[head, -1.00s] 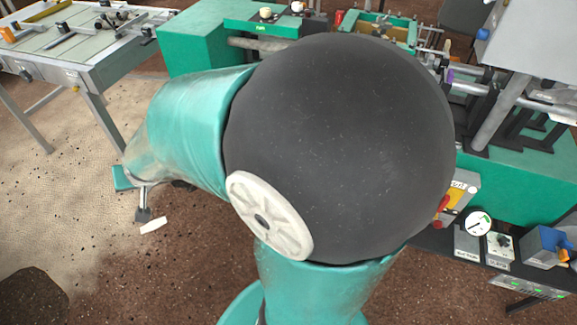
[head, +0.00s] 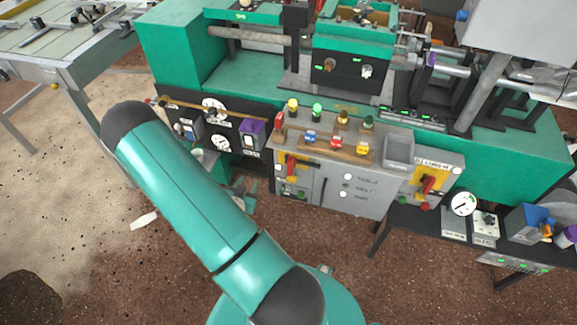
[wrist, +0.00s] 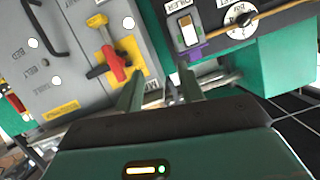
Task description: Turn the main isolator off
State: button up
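A red rotary handle on a yellow plate is on the left of the grey cabinet front in the head view (head: 290,164). It also shows upper left of centre in the wrist view (wrist: 112,62). A second red handle on a yellow plate is at the cabinet's right end (head: 428,186). The labels are too small or cut off for me to tell which is the main isolator. My gripper (wrist: 158,78) is open and empty, its two green fingers apart. The left handle lies just beyond and left of the left finger, not between the fingers. In the head view the gripper is partly hidden.
The grey cabinet (head: 362,196) carries coloured buttons on top. A purple-edged switch box (head: 253,134) and a black gauge panel (head: 215,138) stand left of it. A side table with a dial (head: 464,204) is at right. The floor in front is clear.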

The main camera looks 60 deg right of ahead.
aim_at(289, 165)
jog(key=s+d+f+n+h, duration=0.15)
jog(key=s+h, duration=0.25)
jog(key=s, duration=0.7)
jog(key=w+d, duration=0.1)
jog(key=d, duration=0.8)
jog(key=w+d, duration=0.1)
jog(key=d, duration=0.3)
jog(key=shift+w+d+f, duration=0.3)
jog(key=shift+w+f, duration=0.05)
jog(key=shift+c, duration=0.5)
grip_shut()
